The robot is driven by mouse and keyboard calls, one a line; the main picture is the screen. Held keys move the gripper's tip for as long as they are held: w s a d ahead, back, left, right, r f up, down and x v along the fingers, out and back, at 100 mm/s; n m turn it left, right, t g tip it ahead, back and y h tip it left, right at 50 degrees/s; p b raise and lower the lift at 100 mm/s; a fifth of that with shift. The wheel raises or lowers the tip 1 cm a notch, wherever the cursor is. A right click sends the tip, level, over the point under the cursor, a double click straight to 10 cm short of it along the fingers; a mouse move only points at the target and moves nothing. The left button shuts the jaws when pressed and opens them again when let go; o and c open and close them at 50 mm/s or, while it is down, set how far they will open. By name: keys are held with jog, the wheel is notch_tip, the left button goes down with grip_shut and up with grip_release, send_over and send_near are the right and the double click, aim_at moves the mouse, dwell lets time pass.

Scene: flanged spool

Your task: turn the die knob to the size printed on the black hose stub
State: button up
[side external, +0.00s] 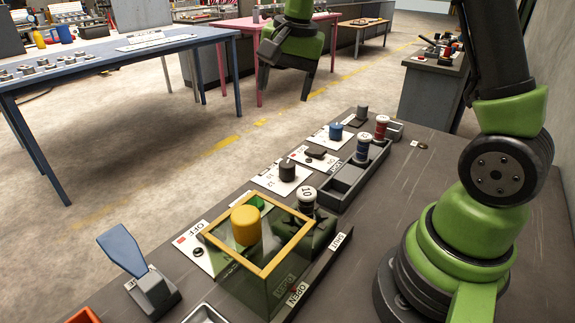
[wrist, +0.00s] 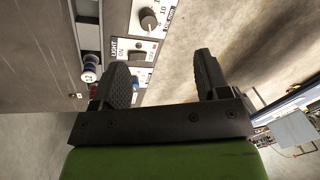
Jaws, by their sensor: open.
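The die knob (side external: 287,170) is a dark round knob on a white plate with printed numbers. It also shows at the top of the wrist view (wrist: 149,18), where I cannot tell its exact setting. The black hose stub (side external: 308,202) stands upright in a green holder beside the yellow-framed guard; its white top print looks like 10, seen at a slant. My gripper (side external: 284,95) is open and empty, fingers downward, high up and apart from the knob. In the wrist view its fingers (wrist: 163,80) are spread, with the knob beyond them toward the top.
A black light switch (side external: 316,153) and a blue knob (side external: 336,131) lie beyond the die knob. A grey tray (side external: 340,190) holds blue (side external: 363,148) and red (side external: 381,127) labelled pieces. A blue lever (side external: 122,252) stands front left.

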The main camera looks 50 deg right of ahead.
aim_at(287, 163)
jog(key=w+d+f+m, duration=0.1)
jog(key=d+f, duration=0.1)
jog(key=f, duration=0.2)
jog(key=w+d+f+m+g, duration=0.1)
jog(key=d+f, duration=0.1)
jog(key=f, duration=0.2)
jog(key=w+d+f+m+g, duration=0.1)
jog(key=w+d+f, duration=0.1)
jog(key=f, duration=0.2)
jog(key=shift+f+m, duration=0.1)
jog(key=shift+m, duration=0.3)
jog(key=shift+d+f, duration=0.1)
jog(key=shift+f, duration=0.3)
notch_tip(287, 163, down, 10)
jog(key=shift+r, duration=0.15)
jog(key=shift+c, duration=0.3)
jog(key=c, duration=0.9)
